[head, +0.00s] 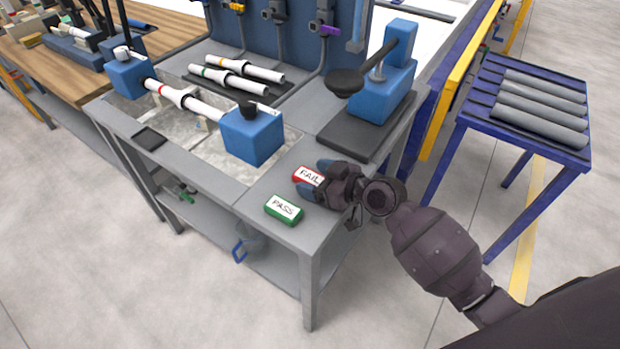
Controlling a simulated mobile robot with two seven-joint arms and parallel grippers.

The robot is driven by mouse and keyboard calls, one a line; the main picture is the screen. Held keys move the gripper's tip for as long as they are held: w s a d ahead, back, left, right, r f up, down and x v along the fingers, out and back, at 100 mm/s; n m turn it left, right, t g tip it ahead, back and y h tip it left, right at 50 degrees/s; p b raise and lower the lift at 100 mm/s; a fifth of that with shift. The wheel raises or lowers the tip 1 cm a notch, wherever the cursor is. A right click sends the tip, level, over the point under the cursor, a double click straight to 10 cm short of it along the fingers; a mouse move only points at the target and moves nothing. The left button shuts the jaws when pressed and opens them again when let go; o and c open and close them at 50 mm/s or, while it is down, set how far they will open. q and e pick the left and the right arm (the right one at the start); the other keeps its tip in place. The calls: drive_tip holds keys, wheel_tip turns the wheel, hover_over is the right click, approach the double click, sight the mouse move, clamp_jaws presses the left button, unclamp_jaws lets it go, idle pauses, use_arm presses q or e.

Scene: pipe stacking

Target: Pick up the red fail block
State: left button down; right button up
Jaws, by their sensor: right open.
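The red fail block (308,175) lies on the grey workbench near its front right corner, with a white label reading FAIL. My right gripper (316,178) is open, with its blue-tipped fingers at the block, one on the far side and one on the near side. The gripper hides the block's right end. I cannot tell whether the fingers touch it. My left gripper is not in view.
A green PASS block (284,209) lies close by, nearer the bench's front edge. A blue press (383,85) stands behind my right gripper. A blue clamp box (252,135) stands to the left. A blue rack (536,105) holds several grey pipes at right.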

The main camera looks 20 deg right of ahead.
drive_tip(key=c, duration=1)
drive_tip(key=shift+r, duration=0.8)
drive_tip(key=s+d+b, duration=0.1)
drive_tip(key=s+d, duration=1)
drive_tip(key=s, duration=0.3)
drive_tip(key=shift+b, duration=0.3)
